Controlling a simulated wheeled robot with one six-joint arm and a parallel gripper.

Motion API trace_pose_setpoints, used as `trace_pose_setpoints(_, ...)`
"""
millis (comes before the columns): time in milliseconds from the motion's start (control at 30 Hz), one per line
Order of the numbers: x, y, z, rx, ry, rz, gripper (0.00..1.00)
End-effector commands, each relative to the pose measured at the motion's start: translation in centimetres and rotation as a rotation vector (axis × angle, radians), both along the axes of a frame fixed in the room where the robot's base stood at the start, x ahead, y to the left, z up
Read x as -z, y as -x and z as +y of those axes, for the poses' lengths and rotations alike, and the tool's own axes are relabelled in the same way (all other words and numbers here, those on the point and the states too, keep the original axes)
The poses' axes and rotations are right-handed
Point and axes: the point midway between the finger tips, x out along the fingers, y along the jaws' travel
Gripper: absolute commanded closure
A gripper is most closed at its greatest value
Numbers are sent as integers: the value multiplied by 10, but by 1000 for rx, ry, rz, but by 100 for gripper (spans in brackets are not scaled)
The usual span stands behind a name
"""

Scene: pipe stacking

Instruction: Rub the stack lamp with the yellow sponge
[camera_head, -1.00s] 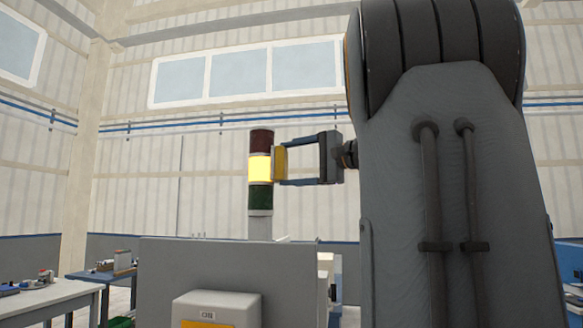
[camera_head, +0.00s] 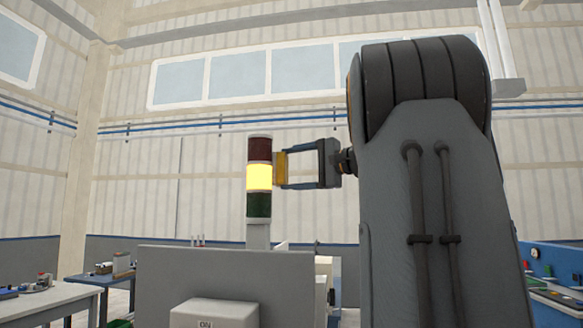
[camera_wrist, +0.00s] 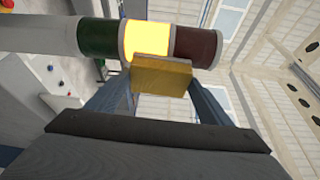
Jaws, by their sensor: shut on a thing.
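The stack lamp (camera_head: 259,178) stands upright on a grey post, with a dark red segment on top, a lit yellow one in the middle and a dark green one below. In the wrist view the lamp (camera_wrist: 97,38) lies across the top of the picture. My gripper (camera_head: 284,168) is just right of the lamp, shut on the yellow sponge (camera_head: 280,167). In the wrist view the sponge (camera_wrist: 161,76) sits between the two fingers, its far edge over the yellow and red segments. It looks against or very close to the lamp; I cannot tell if they touch.
A grey panel (camera_head: 225,262) with a white box (camera_head: 206,313) stands below the lamp. A work table (camera_head: 45,300) with small parts is at the left. A blue bench (camera_head: 550,268) is at the right. The air left of the lamp is free.

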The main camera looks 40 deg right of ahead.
Motion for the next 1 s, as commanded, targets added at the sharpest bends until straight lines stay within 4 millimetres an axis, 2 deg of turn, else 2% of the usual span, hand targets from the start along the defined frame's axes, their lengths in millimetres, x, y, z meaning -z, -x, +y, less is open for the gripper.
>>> trace_pose_setpoints(267, 0, 2, -1, -1, 0, 0, 44)
trace_pose_setpoints(800, 0, 39, -33, 1, 0, 0, 44)
trace_pose_setpoints(1000, 0, 46, -38, -1, 1, 0, 44)
